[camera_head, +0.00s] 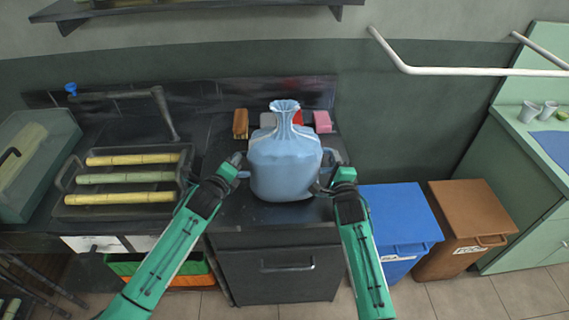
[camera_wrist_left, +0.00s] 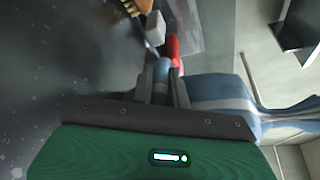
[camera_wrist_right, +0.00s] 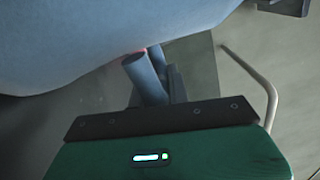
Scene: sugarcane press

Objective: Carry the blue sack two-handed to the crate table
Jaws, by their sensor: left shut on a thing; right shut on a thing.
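The light blue sack (camera_head: 285,163) with a gathered neck stands upright on or just above the dark counter (camera_head: 230,211) in the head view; I cannot tell whether it touches. It has a loop handle on each side. My left gripper (camera_head: 237,168) is shut on the left handle, which shows between its fingers in the left wrist view (camera_wrist_left: 161,78). My right gripper (camera_head: 328,183) is shut on the right handle, seen as a blue tube in the right wrist view (camera_wrist_right: 146,78). The sack's body (camera_wrist_right: 100,40) fills the upper left there. No crate table is clearly identifiable.
A sink rack with several cane pieces (camera_head: 130,178) lies left of the sack. A brown brush (camera_head: 240,124) and a pink sponge (camera_head: 322,122) sit behind it. Blue (camera_head: 398,220) and brown (camera_head: 468,215) bins stand right. A green counter (camera_head: 515,130) with cups is far right.

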